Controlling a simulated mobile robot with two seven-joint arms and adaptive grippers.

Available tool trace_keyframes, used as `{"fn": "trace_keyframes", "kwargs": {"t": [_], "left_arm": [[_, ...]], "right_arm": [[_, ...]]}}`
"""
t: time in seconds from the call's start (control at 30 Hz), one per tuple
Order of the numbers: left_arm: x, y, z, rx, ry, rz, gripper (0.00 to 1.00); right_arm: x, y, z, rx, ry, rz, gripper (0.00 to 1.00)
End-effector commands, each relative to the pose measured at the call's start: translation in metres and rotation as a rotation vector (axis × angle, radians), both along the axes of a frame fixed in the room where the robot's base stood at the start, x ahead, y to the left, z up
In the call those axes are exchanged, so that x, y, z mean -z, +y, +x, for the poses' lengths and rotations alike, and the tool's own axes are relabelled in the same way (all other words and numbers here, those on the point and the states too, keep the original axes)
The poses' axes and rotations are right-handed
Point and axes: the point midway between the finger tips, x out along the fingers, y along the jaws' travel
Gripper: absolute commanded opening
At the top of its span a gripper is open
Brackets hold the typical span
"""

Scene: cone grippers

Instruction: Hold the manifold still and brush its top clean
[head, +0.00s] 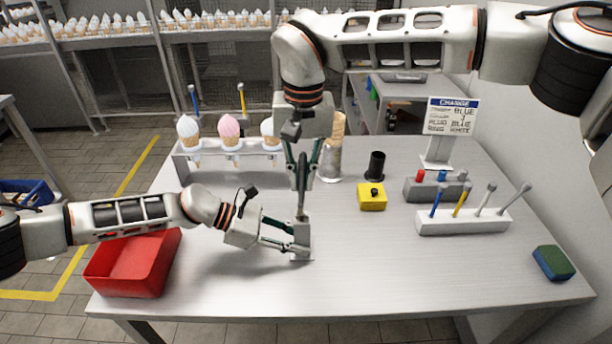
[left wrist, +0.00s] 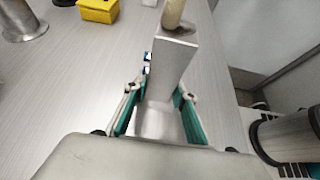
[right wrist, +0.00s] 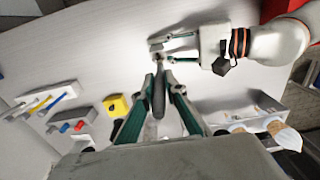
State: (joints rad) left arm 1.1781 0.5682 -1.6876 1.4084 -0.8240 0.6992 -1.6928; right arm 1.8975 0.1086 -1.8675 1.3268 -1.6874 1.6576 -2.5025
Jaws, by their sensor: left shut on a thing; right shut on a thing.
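The manifold is a small grey metal block (head: 301,233) standing upright on a flat foot near the table's middle. My left gripper (head: 288,240) is shut on it from the left, low above the table; the block also fills the space between the fingers in the left wrist view (left wrist: 172,65). My right gripper (head: 302,180) points down above it, shut on a brush (head: 301,204) with a grey handle. In the left wrist view the brush's tan lower end (left wrist: 173,14) appears at the block's top; contact is hard to tell. The right wrist view shows the handle (right wrist: 158,96) between the fingers.
A red bin (head: 132,266) stands at front left. Behind are a cone rack (head: 205,152) and a metal cup of cones (head: 330,160). To the right are a yellow block (head: 372,200), a white tool rack (head: 462,223), a sign (head: 452,117) and a sponge (head: 553,262). The front middle is clear.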

Motion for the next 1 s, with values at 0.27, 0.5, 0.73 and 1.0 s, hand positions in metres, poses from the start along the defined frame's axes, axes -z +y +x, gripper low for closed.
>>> {"fn": "trace_keyframes", "kwargs": {"t": [0.27, 0.5, 0.73, 1.0], "left_arm": [[0.000, 0.000, 0.000, 0.000, 0.000, 0.000, 0.05], [0.000, 0.000, 0.000, 0.000, 0.000, 0.000, 0.05], [0.000, 0.000, 0.000, 0.000, 0.000, 0.000, 0.05], [0.000, 0.000, 0.000, 0.000, 0.000, 0.000, 0.05]], "right_arm": [[0.001, 0.008, 0.000, 0.000, 0.000, 0.000, 0.00], [0.001, 0.008, 0.000, 0.000, 0.000, 0.000, 0.00], [0.001, 0.003, 0.001, 0.001, 0.000, 0.000, 0.00], [0.002, -0.007, 0.000, 0.001, 0.001, -0.001, 0.00]]}}
